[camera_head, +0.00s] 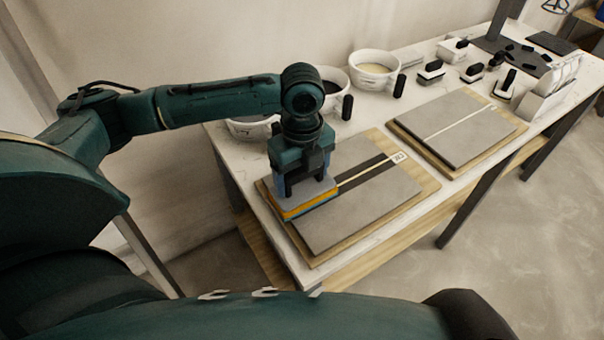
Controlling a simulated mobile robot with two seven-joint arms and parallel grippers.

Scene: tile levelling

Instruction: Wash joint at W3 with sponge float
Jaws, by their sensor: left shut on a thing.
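My left gripper (303,185) points down and is shut on the sponge float (310,208), a flat grey-topped block with an orange and blue layer below. The float is over the left end of the near tile board, W3 (370,205), and looks to be touching it or just above; I cannot tell which. W3 has grey tiles on a wooden base and a small label (398,158). A pale joint line (362,173) runs through a dark strip from the label towards the float, which hides its left end. My right gripper is out of view.
A second tile board (455,130) with a pale joint lies to the right. Bowls stand behind, one with pale contents (375,69) and one partly hidden behind my arm (252,128). Several black-handled tools (431,71) and a dark mat (510,55) are at the far end.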

